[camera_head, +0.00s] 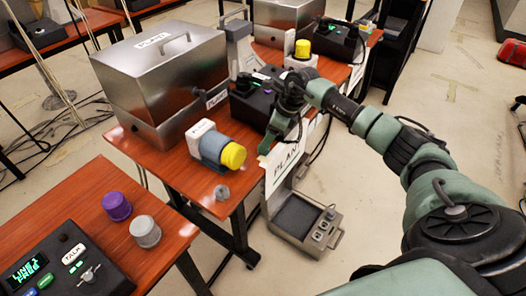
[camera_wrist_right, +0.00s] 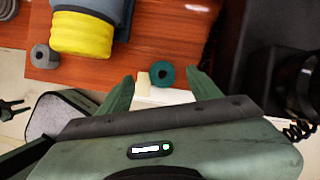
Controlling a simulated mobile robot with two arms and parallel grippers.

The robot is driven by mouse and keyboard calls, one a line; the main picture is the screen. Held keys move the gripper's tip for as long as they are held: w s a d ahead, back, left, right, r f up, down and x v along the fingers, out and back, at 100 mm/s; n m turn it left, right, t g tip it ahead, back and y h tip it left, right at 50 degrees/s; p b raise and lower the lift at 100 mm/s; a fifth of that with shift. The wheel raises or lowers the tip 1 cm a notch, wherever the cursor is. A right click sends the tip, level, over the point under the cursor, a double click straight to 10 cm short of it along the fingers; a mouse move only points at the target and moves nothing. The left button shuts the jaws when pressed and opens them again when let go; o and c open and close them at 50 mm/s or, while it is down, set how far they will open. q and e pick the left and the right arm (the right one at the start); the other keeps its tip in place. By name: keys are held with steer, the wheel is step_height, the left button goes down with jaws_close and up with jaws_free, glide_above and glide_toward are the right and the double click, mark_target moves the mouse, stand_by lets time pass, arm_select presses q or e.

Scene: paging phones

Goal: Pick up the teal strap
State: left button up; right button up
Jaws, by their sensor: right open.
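The teal strap (camera_wrist_right: 162,75) shows in the right wrist view as a small rolled teal ring with a dark centre. It lies near the edge of the red-brown table (camera_wrist_right: 185,40). A small cream piece (camera_wrist_right: 143,80) is just left of it. My right gripper (camera_wrist_right: 162,91) is open, with one green finger on each side of the strap and the cream piece. I cannot tell whether the fingers touch either. In the head view my right gripper (camera_head: 278,143) is over the table's front edge and hides the strap. My left gripper is not in view.
A grey-blue cylinder with a yellow cap (camera_head: 232,156) and a grey roll (camera_head: 221,192) lie left of the gripper. A black device (camera_head: 252,106) and a metal box (camera_head: 165,75) stand behind. A grey floor unit (camera_head: 304,222) stands below the table edge.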

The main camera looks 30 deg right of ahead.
steer(key=x, duration=0.1)
steer(key=b+x, duration=0.2)
steer(key=shift+d+f, duration=0.2)
steer(key=shift+f, duration=0.2)
steer(key=shift+w+a+f, duration=0.1)
steer(key=shift+w+f, duration=0.1)
steer(key=shift+f, duration=0.1)
steer(key=shift+r, duration=0.1)
steer(key=shift+s, duration=0.1)
steer(key=c, duration=1.2)
jaws_close()
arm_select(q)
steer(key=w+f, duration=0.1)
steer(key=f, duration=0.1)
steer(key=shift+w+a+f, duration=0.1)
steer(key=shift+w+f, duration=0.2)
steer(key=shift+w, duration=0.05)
arm_select(e)
steer(key=shift+r, duration=0.1)
